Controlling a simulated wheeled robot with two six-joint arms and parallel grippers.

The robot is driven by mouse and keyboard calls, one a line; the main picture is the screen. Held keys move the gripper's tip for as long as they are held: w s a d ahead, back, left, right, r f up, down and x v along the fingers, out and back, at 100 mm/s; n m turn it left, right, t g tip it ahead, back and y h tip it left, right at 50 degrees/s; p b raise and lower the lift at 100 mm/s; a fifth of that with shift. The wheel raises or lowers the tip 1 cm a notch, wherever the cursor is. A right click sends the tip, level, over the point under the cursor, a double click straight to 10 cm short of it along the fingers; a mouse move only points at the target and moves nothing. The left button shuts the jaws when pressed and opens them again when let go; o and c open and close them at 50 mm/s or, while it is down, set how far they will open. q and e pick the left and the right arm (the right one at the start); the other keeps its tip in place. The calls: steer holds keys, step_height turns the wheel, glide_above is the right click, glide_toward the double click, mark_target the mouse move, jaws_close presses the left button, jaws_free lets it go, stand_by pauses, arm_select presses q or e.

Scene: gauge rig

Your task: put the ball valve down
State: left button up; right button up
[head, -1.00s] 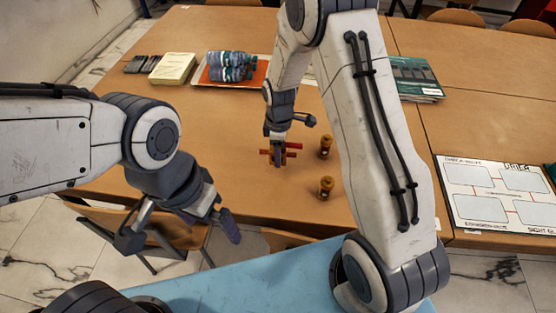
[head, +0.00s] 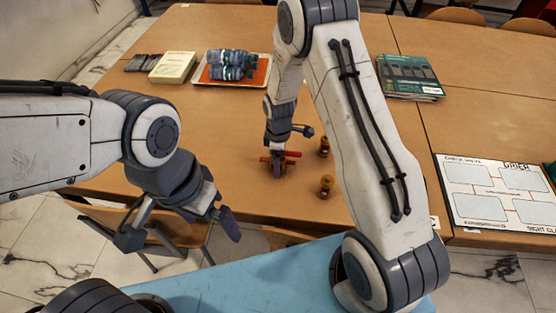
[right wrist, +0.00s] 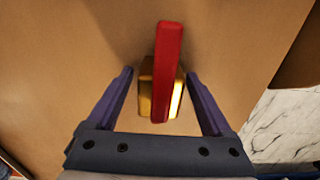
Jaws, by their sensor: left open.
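The ball valve (head: 290,163) has a brass body and a long red handle. It is at the table's middle, under my right gripper (head: 278,170), and appears to rest on the tabletop. In the right wrist view the valve (right wrist: 147,100) sits between the two fingers of the right gripper (right wrist: 160,75), with the red handle across the top. Narrow gaps show between the fingers and the body, so the gripper looks open around it. The valve's underside is hidden. My left gripper (head: 180,228) is open and empty, off the table's front edge at the left.
Two small amber fittings (head: 324,147) (head: 326,186) stand just right of the valve. A tray (head: 203,80) with blue-grey items, a cream block (head: 173,67), booklets (head: 408,75) and a white printed board (head: 495,205) lie around. The table left of the valve is clear.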

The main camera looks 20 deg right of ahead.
steer(key=shift+r, duration=0.1)
steer(key=shift+r, duration=0.25)
step_height(320, 180, up, 12)
steer(key=shift+f+b, duration=0.15)
steer(key=shift+b, duration=0.15)
step_height(320, 180, down, 12)
steer(key=shift+r+p, duration=0.1)
steer(key=shift+p, duration=0.35)
steer(key=shift+r, duration=1.65)
